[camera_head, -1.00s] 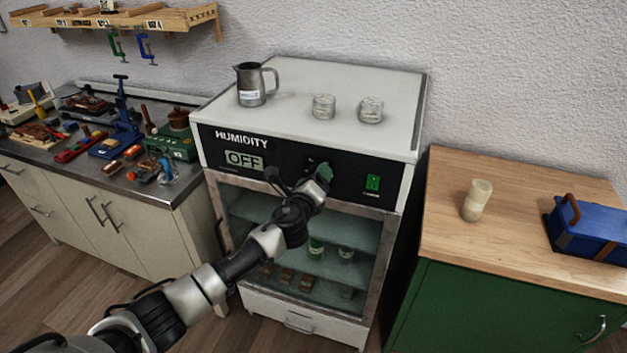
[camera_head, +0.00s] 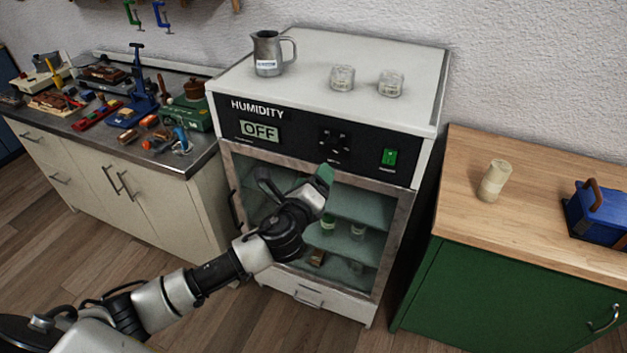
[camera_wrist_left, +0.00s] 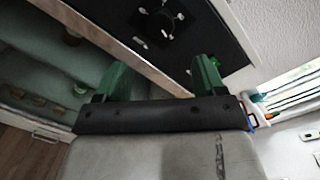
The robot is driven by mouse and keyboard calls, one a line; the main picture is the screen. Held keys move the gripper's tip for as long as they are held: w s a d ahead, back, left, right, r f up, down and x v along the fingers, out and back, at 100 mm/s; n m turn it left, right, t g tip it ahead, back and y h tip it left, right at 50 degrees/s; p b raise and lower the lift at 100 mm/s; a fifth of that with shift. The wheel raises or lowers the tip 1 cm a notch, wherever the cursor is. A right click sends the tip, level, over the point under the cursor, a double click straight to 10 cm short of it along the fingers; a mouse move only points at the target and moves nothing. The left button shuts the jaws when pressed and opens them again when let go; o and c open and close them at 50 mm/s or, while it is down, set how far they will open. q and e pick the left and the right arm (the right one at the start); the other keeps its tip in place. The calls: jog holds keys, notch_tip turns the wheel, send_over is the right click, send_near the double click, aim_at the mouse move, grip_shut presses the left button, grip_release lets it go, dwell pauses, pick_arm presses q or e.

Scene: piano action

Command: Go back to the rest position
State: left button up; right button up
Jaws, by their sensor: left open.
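My left gripper (camera_head: 322,180) is in front of the humidity cabinet (camera_head: 428,118), at the height of the upper part of its glass door, below the black control panel (camera_head: 300,141). In the left wrist view its two green fingers (camera_wrist_left: 163,80) stand wide apart with nothing between them. The panel's display reads OFF, and a green switch (camera_head: 390,157) sits at its right. The arm hides part of the door and shelves. My right gripper is not in view.
A metal jug (camera_head: 267,54) and two jars (camera_head: 342,77) stand on the cabinet. A cluttered workbench (camera_head: 75,132) is to the left. To the right, a green cupboard with a wooden top (camera_head: 459,185) holds a pale cylinder (camera_head: 494,181) and a blue toolbox (camera_head: 598,211). Floor shows in front.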

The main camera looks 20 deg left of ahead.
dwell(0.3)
pick_arm(q)
jog(key=s+a+f+n+g, duration=0.1)
jog(key=f+n+g, duration=0.1)
jog(key=f, duration=0.5)
jog(key=s+a+f+n+g+y, duration=0.1)
jog(key=a+f+n+g, duration=0.15)
jog(key=f, duration=0.55)
jog(key=s+a+f+n+g, duration=0.1)
jog(key=s+f+n, duration=0.1)
jog(key=f, duration=0.5)
jog(key=s+a+f+n+g, duration=0.1)
jog(key=s+f+n+g, duration=0.15)
jog(key=s+f, duration=0.4)
jog(key=s+a+f+n+g, duration=0.1)
jog(key=s+f+n, duration=0.25)
jog(key=f, duration=0.55)
jog(key=s+d+f+n+g, duration=0.1)
jog(key=s+f, duration=0.5)
jog(key=s, duration=0.6)
jog(key=s+d+f+n+g+b, duration=0.1)
jog(key=s+f+n+g, duration=0.3)
jog(key=s, duration=0.8)
jog(key=s+d+f+n+g+h, duration=0.1)
jog(key=s+f+n, duration=0.5)
jog(key=s, duration=0.6)
jog(key=shift+f+g, duration=0.8)
jog(key=shift+w+n, duration=0.15)
jog(key=shift+n, duration=0.1)
